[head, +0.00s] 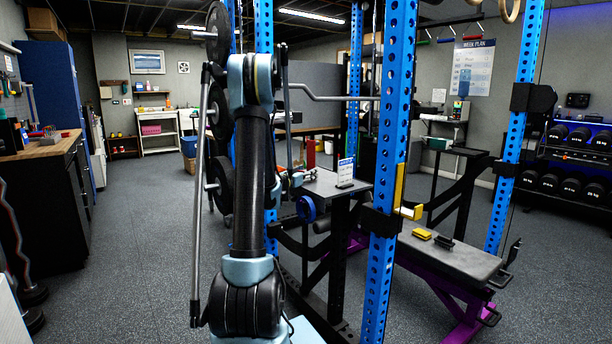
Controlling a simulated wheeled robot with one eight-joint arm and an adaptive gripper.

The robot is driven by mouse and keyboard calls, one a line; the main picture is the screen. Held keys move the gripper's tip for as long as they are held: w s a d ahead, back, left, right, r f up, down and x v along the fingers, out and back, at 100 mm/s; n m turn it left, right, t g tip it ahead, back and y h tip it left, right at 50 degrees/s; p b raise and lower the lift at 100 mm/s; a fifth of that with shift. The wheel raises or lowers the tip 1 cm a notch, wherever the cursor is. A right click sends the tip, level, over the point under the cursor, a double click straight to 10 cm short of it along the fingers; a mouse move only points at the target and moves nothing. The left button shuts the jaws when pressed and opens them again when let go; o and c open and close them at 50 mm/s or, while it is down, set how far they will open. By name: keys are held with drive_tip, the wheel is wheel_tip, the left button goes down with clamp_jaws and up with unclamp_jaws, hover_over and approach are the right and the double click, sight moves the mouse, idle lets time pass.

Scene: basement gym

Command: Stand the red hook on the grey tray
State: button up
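A small upright red object (310,154) shows behind the rack, too small to identify. A flat grey top (326,186) on a black stand, beside the blue rack post, may be the grey tray; a small white sign stands at its right end. My arm rises at the centre and hides part of the scene. My gripper (296,180) seems to be at the left end of the grey top, mostly behind my arm. Its fingers and anything in them are too small to tell.
Blue rack posts (391,150) stand close on the right, with a yellow bracket (409,212). A padded bench (455,262) holds a yellow block (421,234) and a black one (444,241). Weight plates (222,185) hang left of my arm. Floor at left is clear.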

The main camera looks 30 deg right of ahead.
drive_tip(key=shift+s+f, duration=0.15)
drive_tip(key=shift+s, duration=0.05)
